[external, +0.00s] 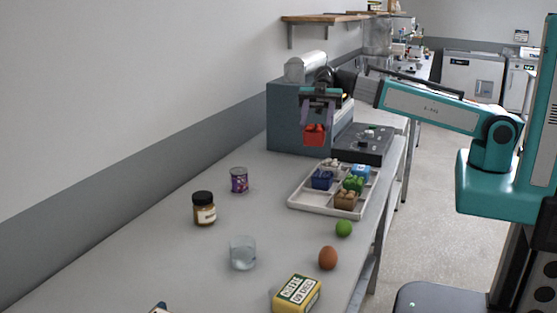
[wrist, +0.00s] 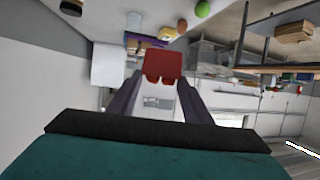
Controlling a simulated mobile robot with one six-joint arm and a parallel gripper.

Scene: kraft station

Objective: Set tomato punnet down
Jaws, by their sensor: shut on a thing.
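The tomato punnet (external: 315,134) is a small red box, held in the air above the back of the bench, in front of a grey-blue block. My gripper (external: 317,121) points down and is shut on it. In the wrist view the red punnet (wrist: 163,66) sits between the tips of the two purple-grey fingers. A pale divided tray (external: 302,205) lies on the bench, lower and nearer the camera. It holds a blue punnet (external: 321,180), a light blue one (external: 361,171), a green one (external: 353,184) and a brown one (external: 345,200). Its front left part looks bare.
The grey-blue block (external: 285,122) and a dark flat device (external: 365,147) stand behind the tray. A green ball (external: 343,228), brown egg (external: 328,257), yellow box (external: 297,294), glass (external: 243,253), brown jar (external: 204,209) and purple jar (external: 239,180) stand nearer. Bench between jars and tray is clear.

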